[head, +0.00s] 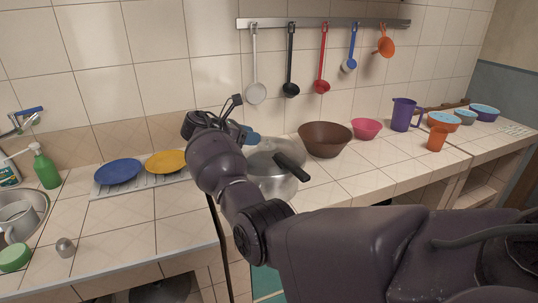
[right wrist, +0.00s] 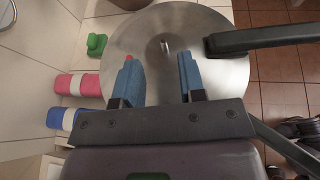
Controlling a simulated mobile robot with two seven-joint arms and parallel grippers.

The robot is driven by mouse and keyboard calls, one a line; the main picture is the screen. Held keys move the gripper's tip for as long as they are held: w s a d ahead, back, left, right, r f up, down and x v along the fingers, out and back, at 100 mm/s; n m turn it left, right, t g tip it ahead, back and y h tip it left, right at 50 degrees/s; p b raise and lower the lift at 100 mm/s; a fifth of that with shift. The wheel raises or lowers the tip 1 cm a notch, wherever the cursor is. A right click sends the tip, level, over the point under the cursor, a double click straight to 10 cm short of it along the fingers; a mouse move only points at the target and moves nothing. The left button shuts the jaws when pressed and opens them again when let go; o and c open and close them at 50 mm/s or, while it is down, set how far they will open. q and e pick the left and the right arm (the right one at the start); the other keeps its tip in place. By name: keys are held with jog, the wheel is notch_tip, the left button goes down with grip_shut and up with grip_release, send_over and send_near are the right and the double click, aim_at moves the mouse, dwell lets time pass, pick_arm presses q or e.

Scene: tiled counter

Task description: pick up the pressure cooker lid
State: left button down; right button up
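The pressure cooker lid (right wrist: 220,75) is a round silver disc with a small centre fitting and a long black handle (right wrist: 262,38) at its right in the right wrist view. In the head view the silver cooker (head: 275,188) stands near the counter's front, its black handle (head: 291,166) pointing to the front right; my right arm hides part of it. My right gripper (right wrist: 158,58) is open, its two blue fingers apart over the lid with nothing visible between them. In the head view only a blue bit of it (head: 253,137) shows behind my wrist. My left gripper is not in view.
A brown bowl (head: 325,139) and pink bowl (head: 367,129) stand right of the cooker. Blue (head: 118,171) and yellow (head: 166,162) plates lie on a rack at left. Utensils hang from a wall rail (head: 300,23). The counter in front of the rack is mostly clear.

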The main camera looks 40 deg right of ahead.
aim_at(263, 147)
jog(key=x, duration=0.5)
jog(key=shift+s+a+f, duration=0.1)
jog(key=shift+f, duration=0.15)
grip_shut()
jog(key=shift+r, duration=0.1)
dwell(1.1)
